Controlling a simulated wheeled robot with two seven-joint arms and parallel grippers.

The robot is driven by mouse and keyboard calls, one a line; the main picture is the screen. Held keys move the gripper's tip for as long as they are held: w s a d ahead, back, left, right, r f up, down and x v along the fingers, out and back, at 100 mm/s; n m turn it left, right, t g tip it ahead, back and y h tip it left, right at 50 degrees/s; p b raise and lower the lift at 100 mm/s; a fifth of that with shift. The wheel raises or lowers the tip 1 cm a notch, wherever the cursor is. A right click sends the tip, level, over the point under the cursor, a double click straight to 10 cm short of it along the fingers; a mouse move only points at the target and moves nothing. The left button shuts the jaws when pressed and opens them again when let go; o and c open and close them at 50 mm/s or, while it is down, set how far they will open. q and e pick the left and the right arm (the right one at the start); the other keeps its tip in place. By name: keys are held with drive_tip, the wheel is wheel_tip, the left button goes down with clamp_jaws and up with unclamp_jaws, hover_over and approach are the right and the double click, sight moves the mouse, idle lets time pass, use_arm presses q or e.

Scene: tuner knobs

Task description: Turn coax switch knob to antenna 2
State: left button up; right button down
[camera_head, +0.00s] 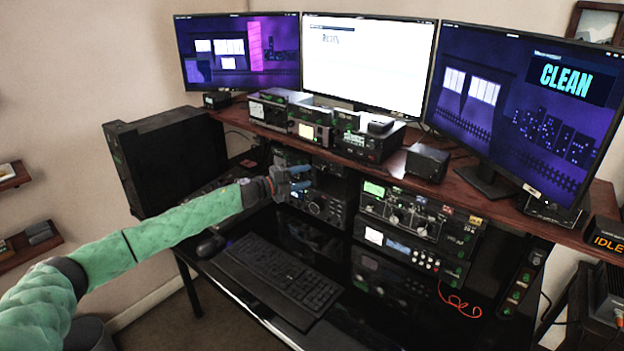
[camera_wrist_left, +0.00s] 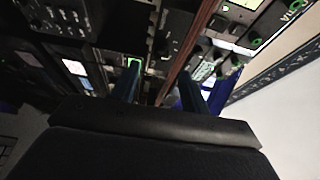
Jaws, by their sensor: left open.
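My left gripper (camera_head: 301,178) is open, with its two blue fingers apart and nothing seen between them. It reaches in from the left, in front of the radio units below the desk shelf. In the left wrist view its fingers (camera_wrist_left: 158,84) point toward equipment fronts and a brown shelf edge that runs between them. A black radio unit with knobs (camera_head: 326,207) sits just below and behind the gripper in the head view. I cannot tell which knob is the coax switch knob, nor read its antenna marks; the gripper hides part of the units behind it. My right gripper is not in view.
The brown shelf (camera_head: 395,172) overhangs the lower units and carries several small boxes and monitors. A stack of radio gear (camera_head: 410,225) stands right of the gripper. A keyboard (camera_head: 278,275) lies on the dark desk below.

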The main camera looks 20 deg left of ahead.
use_arm(q)
drive_tip(key=shift+v, duration=0.85)
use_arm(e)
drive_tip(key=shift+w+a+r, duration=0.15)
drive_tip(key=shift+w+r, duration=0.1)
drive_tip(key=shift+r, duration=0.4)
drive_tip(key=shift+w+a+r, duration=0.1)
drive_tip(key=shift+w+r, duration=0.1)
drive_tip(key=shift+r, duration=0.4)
